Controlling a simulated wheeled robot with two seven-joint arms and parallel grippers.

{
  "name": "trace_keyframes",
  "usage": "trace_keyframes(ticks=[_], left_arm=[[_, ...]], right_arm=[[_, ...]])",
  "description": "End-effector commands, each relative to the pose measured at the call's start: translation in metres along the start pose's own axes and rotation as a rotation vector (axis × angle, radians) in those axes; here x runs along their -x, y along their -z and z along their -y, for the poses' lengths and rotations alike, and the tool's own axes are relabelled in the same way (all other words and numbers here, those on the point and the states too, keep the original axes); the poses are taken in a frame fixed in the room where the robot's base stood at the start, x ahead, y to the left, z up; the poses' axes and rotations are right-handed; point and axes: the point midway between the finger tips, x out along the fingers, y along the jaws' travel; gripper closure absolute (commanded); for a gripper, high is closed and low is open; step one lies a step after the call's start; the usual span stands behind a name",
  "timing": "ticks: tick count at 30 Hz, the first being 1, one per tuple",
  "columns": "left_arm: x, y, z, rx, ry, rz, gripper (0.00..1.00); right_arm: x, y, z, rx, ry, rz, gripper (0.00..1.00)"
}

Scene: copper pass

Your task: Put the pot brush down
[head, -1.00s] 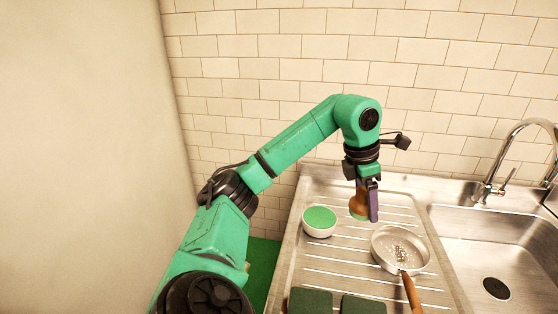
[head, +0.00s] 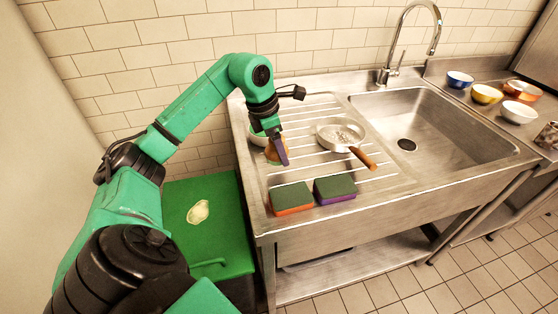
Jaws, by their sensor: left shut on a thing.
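The pot brush (head: 271,150) has a rounded brown body and hangs in my left gripper (head: 279,157), over the left part of the ribbed steel drainboard (head: 300,110). The gripper's fingers are shut on it, and a purple-grey finger covers part of it. Whether the brush touches the drainboard is hard to tell. A white bowl (head: 256,139) stands just behind the brush, partly hidden by the gripper. My right gripper is not in view.
A pan (head: 336,132) with a wooden handle lies right of the brush. Two sponges, orange-green (head: 291,197) and purple-green (head: 335,188), lie at the front edge. The sink basin (head: 440,120) is further right. A tap (head: 388,72) stands behind. Several bowls line the right counter.

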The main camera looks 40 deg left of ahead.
Motion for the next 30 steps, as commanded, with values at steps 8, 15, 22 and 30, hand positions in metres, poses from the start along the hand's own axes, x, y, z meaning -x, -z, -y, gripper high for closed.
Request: trace_keyframes(ticks=[8,15,22,30], left_arm=[[-0.038,0.011,0.0,0.0,0.0,0.001,0.69],[-0.04,0.011,0.0,0.0,-0.001,0.001,0.69],[-0.041,0.011,0.0,0.0,0.0,0.001,0.0],[-0.032,0.01,-0.001,0.0,-0.003,0.002,0.0]], right_arm=[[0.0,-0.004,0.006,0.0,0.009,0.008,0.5],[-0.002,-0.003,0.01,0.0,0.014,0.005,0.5],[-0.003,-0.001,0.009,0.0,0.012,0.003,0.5],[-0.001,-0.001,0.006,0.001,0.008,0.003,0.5]])
